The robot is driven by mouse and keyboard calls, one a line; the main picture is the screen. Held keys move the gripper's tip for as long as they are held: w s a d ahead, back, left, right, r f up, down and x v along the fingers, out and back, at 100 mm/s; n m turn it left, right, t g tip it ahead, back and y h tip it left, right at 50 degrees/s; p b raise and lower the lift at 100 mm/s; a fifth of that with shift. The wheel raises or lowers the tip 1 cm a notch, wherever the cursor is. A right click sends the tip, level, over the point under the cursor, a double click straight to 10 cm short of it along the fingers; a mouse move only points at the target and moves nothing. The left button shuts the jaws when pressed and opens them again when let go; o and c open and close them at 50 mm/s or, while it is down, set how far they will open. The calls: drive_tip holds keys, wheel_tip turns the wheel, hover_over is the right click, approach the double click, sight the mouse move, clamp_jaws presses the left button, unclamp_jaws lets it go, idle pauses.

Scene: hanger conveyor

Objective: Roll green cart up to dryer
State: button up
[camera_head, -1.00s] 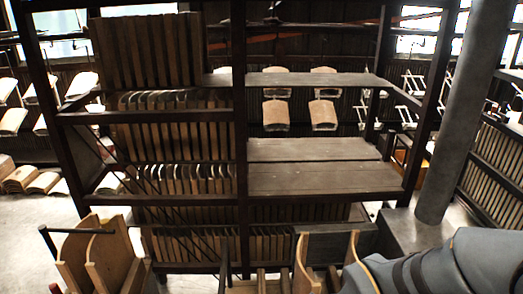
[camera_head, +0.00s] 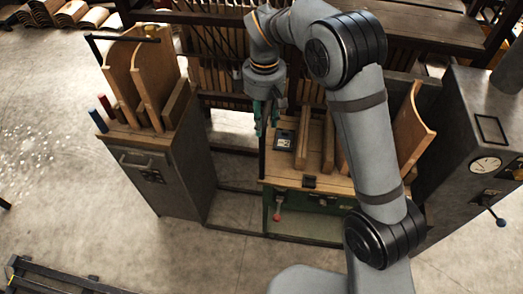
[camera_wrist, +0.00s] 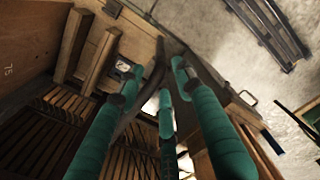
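The green cart (camera_head: 342,228) stands in the middle of the head view, with a wooden top, upright boards and a red-knobbed lever on its green front. A black bar (camera_head: 263,150) rises at its left edge. My gripper (camera_head: 267,128) hangs over that edge, close to the bar. In the wrist view my gripper (camera_wrist: 166,92) has its teal fingers spread apart, with a dark bar (camera_wrist: 152,88) passing between or behind them; contact cannot be told. A grey machine with a dial (camera_head: 484,165) stands at the right; whether it is the dryer cannot be told.
A grey cabinet (camera_head: 160,185) with a wooden top, curved boards and red and blue handles stands left of the green cart, a gap apart. A wooden rack (camera_head: 420,25) stands behind. A dark rail frame (camera_head: 60,280) lies at lower left.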

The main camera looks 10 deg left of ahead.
sight(262, 146)
drive_tip(key=shift+w+a+f, duration=0.1)
drive_tip(key=shift+a+f, duration=0.05)
drive_tip(key=shift+f, duration=0.25)
wheel_tip(262, 146, down, 11)
drive_tip(key=shift+f+p, duration=0.2)
drive_tip(key=shift+p, duration=0.5)
drive_tip(key=c, duration=0.3)
clamp_jaws()
